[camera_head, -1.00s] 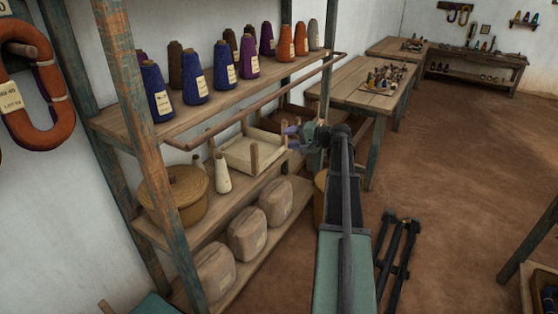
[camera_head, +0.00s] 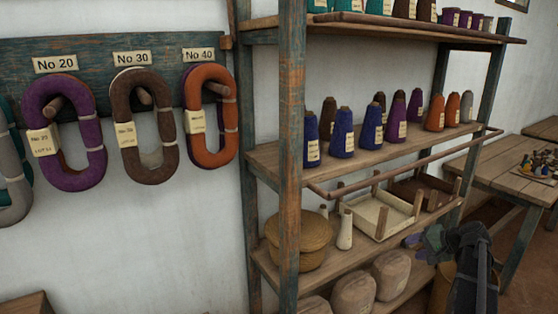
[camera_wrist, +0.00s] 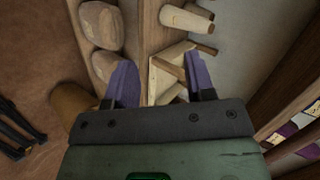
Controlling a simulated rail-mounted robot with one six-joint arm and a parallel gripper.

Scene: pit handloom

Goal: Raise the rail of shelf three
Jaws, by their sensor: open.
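The shelf with the cones (camera_head: 385,150) is a wooden board between blue-green posts. A long thin wooden rail (camera_head: 400,163) runs along its front, low by the board edge. Blue, brown, purple and orange yarn cones stand behind it. My gripper (camera_head: 413,241) is in front of the shelf below, lower than the rail and apart from it. In the wrist view my gripper (camera_wrist: 160,72) has its two purple fingers spread with nothing held. A pale wooden tray (camera_wrist: 165,76) shows beyond them. I cannot tell whether the rail appears in the wrist view.
The lower shelf holds a pale tray (camera_head: 382,218), a round basket (camera_head: 298,238) and white cones (camera_head: 345,230). Wrapped bundles (camera_head: 352,293) sit beneath. An upper shelf (camera_head: 420,29) holds more cones. Yarn hanks (camera_head: 143,125) hang on the left wall. A table (camera_head: 510,172) stands at right.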

